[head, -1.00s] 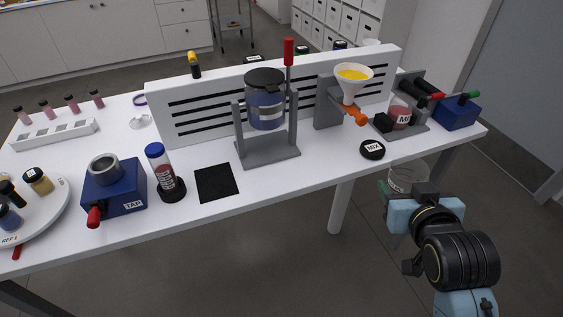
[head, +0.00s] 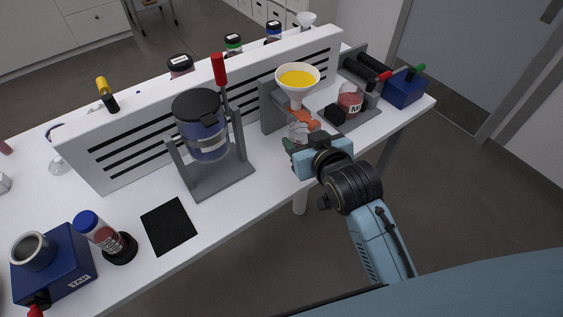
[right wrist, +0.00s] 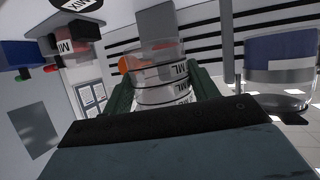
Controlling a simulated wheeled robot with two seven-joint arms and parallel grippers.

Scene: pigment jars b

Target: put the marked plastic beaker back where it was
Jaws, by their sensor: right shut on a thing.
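The clear plastic beaker (head: 298,131) is in my right gripper (head: 293,143), at the front of the funnel stand. In the right wrist view the beaker (right wrist: 163,88) shows dark bands and ML marks, between two green fingers that are shut on it. It looks upright there. The funnel (head: 297,78) with yellow contents and its orange valve (head: 305,119) are just behind and above it in the head view. I cannot tell whether the beaker's base touches the table. My left gripper is not in view.
The grey stand with the blue jar (head: 203,143) is left of the beaker. A red-filled ML vessel (head: 350,98) and a blue box (head: 404,90) are to the right. The black square mat (head: 169,226) is bare. A slotted white panel (head: 130,140) runs behind.

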